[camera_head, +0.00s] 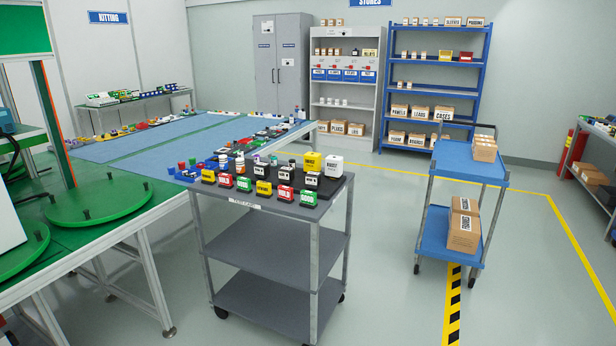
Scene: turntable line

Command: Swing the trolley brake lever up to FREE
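A blue two-deck trolley (455,158) with grey posts and dark casters stands on the floor at the right. Cardboard boxes (463,231) sit on its lower deck, and more boxes (484,150) sit on its upper deck. A grey three-shelf cart (268,249) stands nearer, in the middle, with a small label on its front edge. I cannot make out a brake lever or a FREE mark on either one; any lever is hidden or too small to tell. Neither of my grippers is in view.
The grey cart's top holds several coloured labelled blocks (263,188). Green-topped workbenches (98,236) fill the left. Blue shelving (436,68) and a grey cabinet (281,60) line the back wall. Floor between cart and trolley is clear, with black-yellow tape (452,305).

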